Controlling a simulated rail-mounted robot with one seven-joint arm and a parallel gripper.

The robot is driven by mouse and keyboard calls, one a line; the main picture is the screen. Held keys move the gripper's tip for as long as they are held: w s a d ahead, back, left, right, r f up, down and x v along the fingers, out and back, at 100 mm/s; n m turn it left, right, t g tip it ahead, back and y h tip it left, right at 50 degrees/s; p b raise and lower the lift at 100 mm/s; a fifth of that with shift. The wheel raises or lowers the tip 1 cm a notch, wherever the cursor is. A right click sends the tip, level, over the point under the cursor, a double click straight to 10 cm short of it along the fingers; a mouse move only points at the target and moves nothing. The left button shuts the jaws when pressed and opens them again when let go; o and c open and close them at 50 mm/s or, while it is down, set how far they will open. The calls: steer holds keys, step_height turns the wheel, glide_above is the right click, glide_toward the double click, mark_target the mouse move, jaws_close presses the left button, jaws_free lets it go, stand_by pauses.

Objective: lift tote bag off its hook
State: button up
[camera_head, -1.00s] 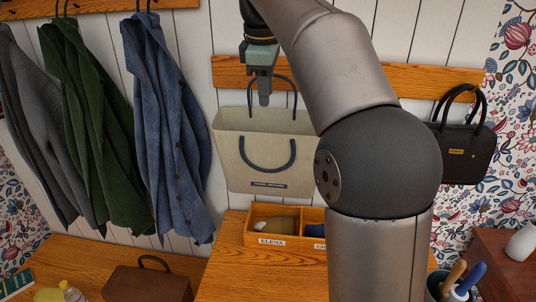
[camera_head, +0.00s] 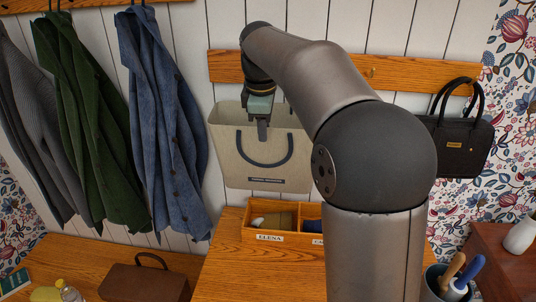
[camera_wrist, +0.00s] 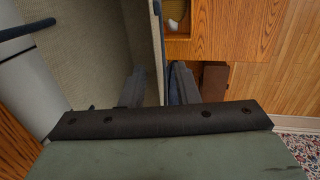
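The beige tote bag (camera_head: 228,150) hangs upright against the wall, with a dark front handle (camera_head: 256,164) drooping over its front and a label low down. My gripper (camera_head: 262,132) is at the bag's top front edge. In the wrist view, the bag's front panel (camera_wrist: 154,45) runs between the two separated fingers of my gripper (camera_wrist: 158,88), one inside the bag and one outside. The gripper looks open around the panel, not clamped. A dark back handle (camera_wrist: 27,29) shows at the left of the wrist view. Its hook is hidden behind my arm.
A wooden hook rail (camera_head: 415,78) crosses the wall, with a black handbag (camera_head: 463,150) on the right. Coats, including a blue one (camera_head: 165,130), hang left. Below the tote, a divided wooden box (camera_head: 262,237) stands on a bench. A brown bag (camera_head: 145,281) sits lower left.

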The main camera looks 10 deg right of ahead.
steer(key=shift+x, duration=1.9)
jaws_close()
steer(key=shift+w+r, duration=0.1)
